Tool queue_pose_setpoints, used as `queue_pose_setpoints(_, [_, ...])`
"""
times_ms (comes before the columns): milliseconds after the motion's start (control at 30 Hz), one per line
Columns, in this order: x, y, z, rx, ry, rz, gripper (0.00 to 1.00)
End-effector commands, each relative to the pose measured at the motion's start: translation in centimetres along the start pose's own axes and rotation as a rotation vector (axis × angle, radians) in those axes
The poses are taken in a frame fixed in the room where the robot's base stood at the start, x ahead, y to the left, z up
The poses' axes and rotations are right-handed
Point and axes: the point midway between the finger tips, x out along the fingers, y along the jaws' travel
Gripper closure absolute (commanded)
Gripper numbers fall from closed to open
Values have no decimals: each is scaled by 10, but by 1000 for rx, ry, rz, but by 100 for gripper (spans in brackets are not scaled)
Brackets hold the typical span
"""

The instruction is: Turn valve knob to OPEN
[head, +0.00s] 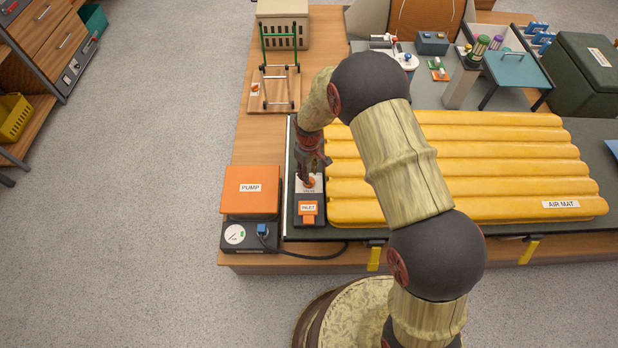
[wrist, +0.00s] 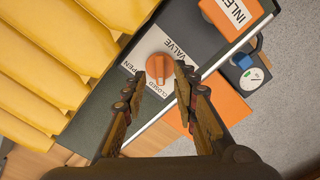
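The orange valve knob (wrist: 158,67) sits on a white plate (wrist: 136,60) marked VALVE, OPEN and CLOSED. In the wrist view its raised grip seems to run toward the CLOSED side, though its exact angle is hard to read. OPEN is printed to the left of the knob. In the head view the knob (head: 311,183) shows just below my gripper (head: 312,172), partly hidden by it. In the wrist view my gripper (wrist: 158,78) is open, its fingertips on either side of the knob's lower part in the picture. Contact cannot be told.
The orange INLET block (head: 308,208) is just in front of the valve. The orange-topped PUMP (head: 250,190) stands to the left, with a gauge and a cable. The yellow AIR MAT (head: 470,190) lies close on the right. A green-framed rack (head: 280,85) stands behind.

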Motion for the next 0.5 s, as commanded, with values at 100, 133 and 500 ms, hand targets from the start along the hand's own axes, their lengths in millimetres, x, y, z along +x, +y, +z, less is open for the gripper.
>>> queue_pose_setpoints(100, [20, 0, 0, 0, -1, 0, 71])
queue_pose_setpoints(133, [24, 0, 0, 0, -1, 0, 71])
queue_pose_setpoints(500, [30, 0, 0, 1, 0, 0, 72])
